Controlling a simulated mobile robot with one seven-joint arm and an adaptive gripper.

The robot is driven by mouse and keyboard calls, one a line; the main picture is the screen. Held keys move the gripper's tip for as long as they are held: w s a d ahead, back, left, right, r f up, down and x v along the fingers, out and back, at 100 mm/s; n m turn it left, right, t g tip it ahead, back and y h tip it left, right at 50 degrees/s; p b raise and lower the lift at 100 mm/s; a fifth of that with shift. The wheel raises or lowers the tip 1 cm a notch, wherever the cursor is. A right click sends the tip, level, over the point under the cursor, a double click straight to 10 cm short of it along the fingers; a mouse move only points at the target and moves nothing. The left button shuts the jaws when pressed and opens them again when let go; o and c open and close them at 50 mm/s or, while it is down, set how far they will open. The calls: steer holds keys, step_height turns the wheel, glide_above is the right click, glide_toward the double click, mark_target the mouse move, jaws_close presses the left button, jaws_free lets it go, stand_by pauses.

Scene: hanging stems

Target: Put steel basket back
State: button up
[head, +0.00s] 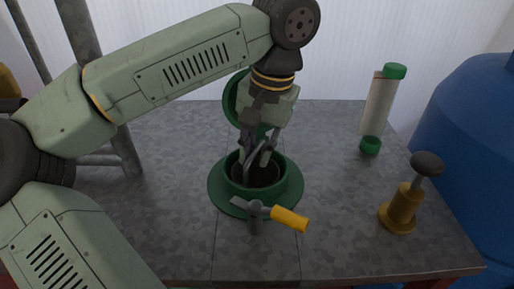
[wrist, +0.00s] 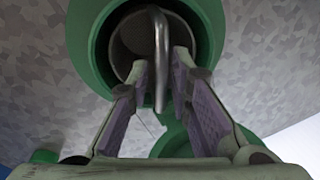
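The steel basket (wrist: 135,40) sits inside the round green housing (head: 226,181), which stands on the grey table. The basket's dark round opening (head: 258,175) shows partly in the head view. Its bent steel handle (wrist: 161,62) rises between the fingers of my gripper (wrist: 164,62). In the wrist view the fingers stand on both sides of the handle, with gaps visible beside it. In the head view my gripper (head: 258,155) points down into the housing's mouth. The arm and fingers hide part of the basket.
A green lid (head: 234,98) stands behind the housing. A yellow-handled hammer-like tool (head: 288,218) is at its front. A clear tube with green ends (head: 379,103) and a brass plunger-like piece (head: 402,208) stand at right. A blue drum (head: 470,140) is beyond.

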steer(key=shift+o, duration=0.6)
steer(key=shift+r, duration=0.15)
step_height(320, 180, up, 12)
steer(key=d+p, duration=0.1)
steer(key=p, duration=0.1)
steer(key=shift+s+d, duration=0.4)
